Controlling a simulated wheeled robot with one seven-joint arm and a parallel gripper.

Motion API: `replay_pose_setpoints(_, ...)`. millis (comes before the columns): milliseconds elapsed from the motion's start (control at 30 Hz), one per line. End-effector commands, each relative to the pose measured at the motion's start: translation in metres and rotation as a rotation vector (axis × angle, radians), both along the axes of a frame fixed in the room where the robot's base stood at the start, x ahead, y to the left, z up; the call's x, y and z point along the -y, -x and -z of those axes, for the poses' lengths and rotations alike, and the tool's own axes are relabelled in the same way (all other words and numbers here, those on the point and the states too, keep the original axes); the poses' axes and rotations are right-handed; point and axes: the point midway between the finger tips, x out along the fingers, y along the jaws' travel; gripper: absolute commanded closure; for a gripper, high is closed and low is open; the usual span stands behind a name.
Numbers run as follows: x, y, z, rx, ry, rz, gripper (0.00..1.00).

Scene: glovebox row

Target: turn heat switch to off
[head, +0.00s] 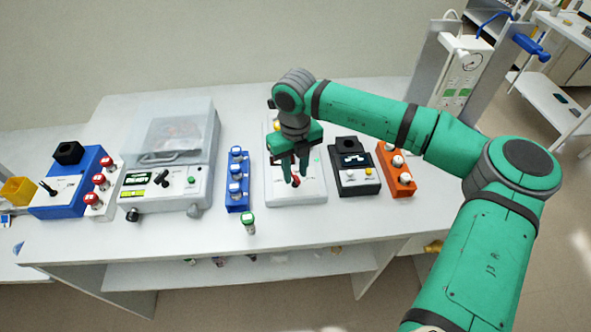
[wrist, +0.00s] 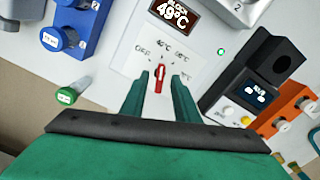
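The heater's display (wrist: 173,14) reads 49°C. My gripper (wrist: 159,88) is open, pointing down, with one green finger on each side of the knob and visible gaps between. In the head view my gripper (head: 294,178) hangs over the heater's front, and the red knob (head: 296,182) shows at the fingertips.
A blue rack with capped vials (head: 237,180) stands left of the heater, with a green-capped vial (head: 249,222) before it. A black device (head: 354,174) and an orange rack (head: 396,170) stand at right. A balance (head: 170,165) is farther left.

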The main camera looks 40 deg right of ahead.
Motion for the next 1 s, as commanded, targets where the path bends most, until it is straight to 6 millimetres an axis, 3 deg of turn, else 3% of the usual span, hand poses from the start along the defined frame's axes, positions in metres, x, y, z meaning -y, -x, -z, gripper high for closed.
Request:
replay_pose_setpoints(267,0.000,-0.001,-0.019,0.002,0.001,0.000,0.72)
replay_pose_setpoints(700,0.001,0.000,-0.095,0.001,0.001,0.001,0.72)
replay_pose_setpoints(1000,0.000,0.000,-0.108,0.000,0.000,0.000,0.72)
